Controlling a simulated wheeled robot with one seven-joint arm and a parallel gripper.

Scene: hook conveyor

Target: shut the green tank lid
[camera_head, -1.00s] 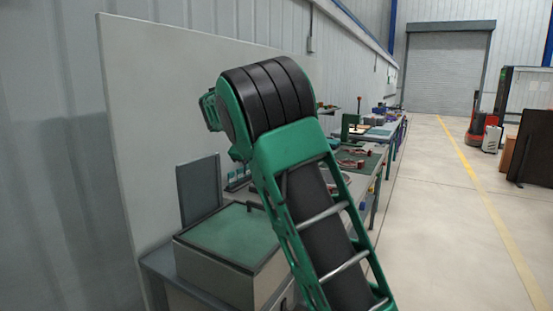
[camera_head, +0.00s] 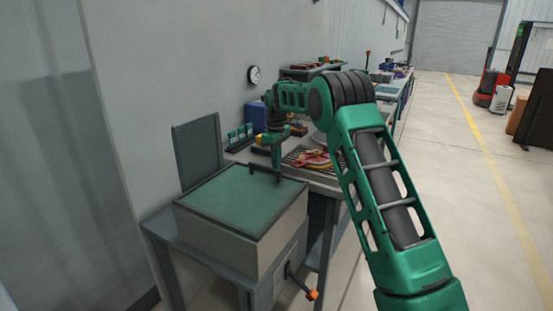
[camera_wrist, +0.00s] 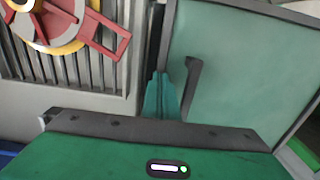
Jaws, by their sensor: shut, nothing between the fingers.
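The tank (camera_head: 215,228) is a pale box on a grey stand at lower left in the head view. Its green lid (camera_head: 235,208), framed in dark grey, lies flat across the top; I cannot tell whether it is fully seated. A dark handle (camera_head: 263,171) stands at the lid's far right edge. The lid (camera_wrist: 235,85) and handle (camera_wrist: 190,82) also show in the wrist view. My gripper (camera_head: 277,165) points down by that edge, close to the handle. Its fingertips (camera_wrist: 160,78) are together and empty, beside the handle; contact is unclear.
A grey panel (camera_head: 197,151) stands upright behind the tank. Right of the tank, a grate (camera_head: 300,155) carries red and yellow parts. A lever with an orange tip (camera_head: 312,295) juts from the stand's front. The floor at right (camera_head: 480,220) is clear.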

